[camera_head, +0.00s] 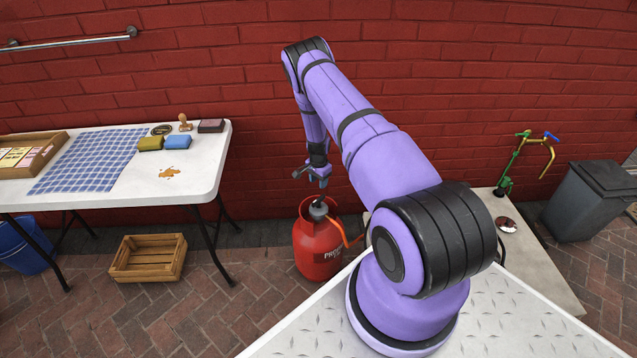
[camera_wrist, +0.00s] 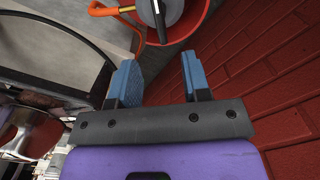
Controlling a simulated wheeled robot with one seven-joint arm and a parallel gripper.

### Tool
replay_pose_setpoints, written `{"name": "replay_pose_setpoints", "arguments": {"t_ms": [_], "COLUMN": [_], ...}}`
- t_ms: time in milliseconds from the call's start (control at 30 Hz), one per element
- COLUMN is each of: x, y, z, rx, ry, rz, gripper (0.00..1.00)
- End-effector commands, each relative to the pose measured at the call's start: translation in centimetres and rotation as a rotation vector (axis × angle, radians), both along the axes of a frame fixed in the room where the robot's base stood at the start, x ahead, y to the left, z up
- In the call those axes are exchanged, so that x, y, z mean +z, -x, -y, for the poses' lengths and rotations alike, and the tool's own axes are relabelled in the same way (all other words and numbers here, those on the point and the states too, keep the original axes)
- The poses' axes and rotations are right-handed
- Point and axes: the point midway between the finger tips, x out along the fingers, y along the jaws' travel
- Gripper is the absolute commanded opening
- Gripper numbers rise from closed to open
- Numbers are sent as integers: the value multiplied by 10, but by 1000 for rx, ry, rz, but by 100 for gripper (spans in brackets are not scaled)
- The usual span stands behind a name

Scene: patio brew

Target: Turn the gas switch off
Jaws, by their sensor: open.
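A red gas bottle (camera_head: 318,246) stands on the brick floor by the wall. A grey regulator (camera_head: 318,209) sits on its top, with an orange hose (camera_head: 345,236) leading off to the right. My gripper (camera_head: 312,178) is above the bottle, apart from it, pointing down. In the wrist view, my gripper (camera_wrist: 158,75) is open, with nothing between its blue fingertips. The regulator (camera_wrist: 160,10) shows beyond the fingertips at the top edge, cut off by the frame, with the red bottle rim (camera_wrist: 190,32) around it. Which way the gas switch is set cannot be told.
A white table (camera_head: 200,165) at the left holds a checked cloth, sponges and a stamp. A wooden crate (camera_head: 148,258) lies on the floor beneath. At the right are a low platform (camera_head: 545,262) with a green tap stand (camera_head: 513,162) and a grey bin (camera_head: 590,205). The brick wall is close behind.

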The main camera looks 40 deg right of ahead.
Motion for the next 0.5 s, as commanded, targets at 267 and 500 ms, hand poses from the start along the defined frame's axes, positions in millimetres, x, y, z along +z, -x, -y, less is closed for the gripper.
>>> {"name": "replay_pose_setpoints", "arguments": {"t_ms": [267,500], "x": [-12,-51], "y": [24,95], "z": [15,48], "rx": [-5,10], "ry": [23,82], "rz": [-10,17], "gripper": [0,0]}}
